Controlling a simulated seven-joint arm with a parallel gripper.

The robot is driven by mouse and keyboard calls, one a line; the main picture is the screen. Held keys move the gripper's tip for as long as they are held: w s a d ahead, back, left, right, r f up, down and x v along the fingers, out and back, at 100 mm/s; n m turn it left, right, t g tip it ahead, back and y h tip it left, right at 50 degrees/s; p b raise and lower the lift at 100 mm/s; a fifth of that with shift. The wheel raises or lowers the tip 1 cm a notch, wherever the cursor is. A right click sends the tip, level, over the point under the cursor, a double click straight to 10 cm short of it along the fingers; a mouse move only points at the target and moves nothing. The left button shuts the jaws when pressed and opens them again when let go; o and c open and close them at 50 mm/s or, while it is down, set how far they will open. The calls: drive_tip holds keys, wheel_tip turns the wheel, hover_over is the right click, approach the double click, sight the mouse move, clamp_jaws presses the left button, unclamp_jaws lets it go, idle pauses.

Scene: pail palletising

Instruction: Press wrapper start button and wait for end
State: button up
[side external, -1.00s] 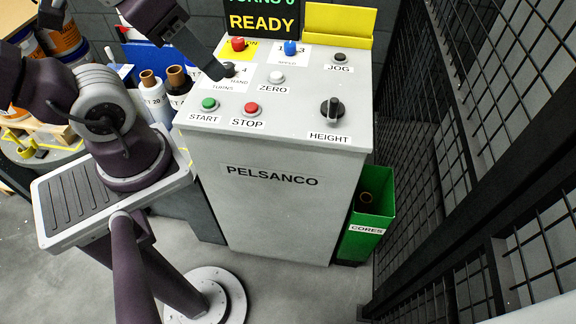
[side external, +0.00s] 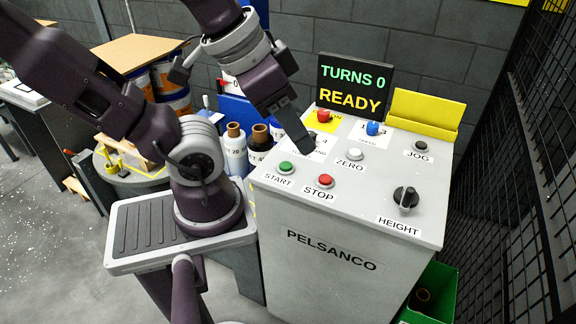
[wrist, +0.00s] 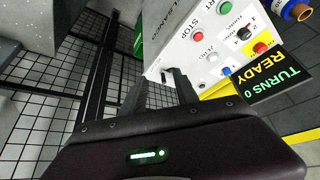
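The green start button (side external: 285,167) is at the front left of the grey wrapper console (side external: 290,245), above the START label. It also shows in the wrist view (wrist: 225,7). The red stop button (side external: 325,180) is just right of it. The display (side external: 353,85) reads TURNS 0 and READY. My gripper (side external: 310,149) is over the left of the panel, behind and right of the start button and apart from it, partly hiding a knob and its label. In the wrist view its two fingers (wrist: 160,75) stand apart with nothing between them.
Other controls are the red emergency button (side external: 323,116), blue button (side external: 373,128), white zero button (side external: 355,154), jog button (side external: 421,146) and height knob (side external: 406,197). A yellow holder (side external: 425,115) stands behind. A mesh fence (side external: 510,190) is at the right, a green bin (side external: 437,290) beside the console.

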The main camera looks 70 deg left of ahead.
idle(0.3)
drive_tip(key=shift+w+a, duration=0.25)
drive_tip(key=shift+w, duration=0.05)
drive_tip(key=c, duration=0.5)
drive_tip(key=w+a+f+n+g, duration=0.1)
drive_tip(key=a, duration=0.2)
drive_tip(key=w+a+f+n+g+y, duration=0.1)
drive_tip(key=w+a+n, duration=0.1)
drive_tip(key=a, duration=0.1)
drive_tip(key=w+a+n+g, duration=0.1)
drive_tip(key=w+a, duration=0.1)
drive_tip(key=a, duration=0.1)
drive_tip(key=shift+w+a+f+n, duration=0.1)
drive_tip(key=shift+w+f+n, duration=0.1)
drive_tip(key=shift+f+n, duration=0.15)
clamp_jaws()
drive_tip(key=a+f+n+g+h, duration=0.1)
drive_tip(key=a+f+n, duration=0.3)
drive_tip(key=a, duration=0.8)
wheel_tip(320, 180, down, 2)
drive_tip(key=shift+s+f+g, duration=0.1)
drive_tip(key=shift+s+g, duration=0.2)
drive_tip(key=shift+g, duration=0.5)
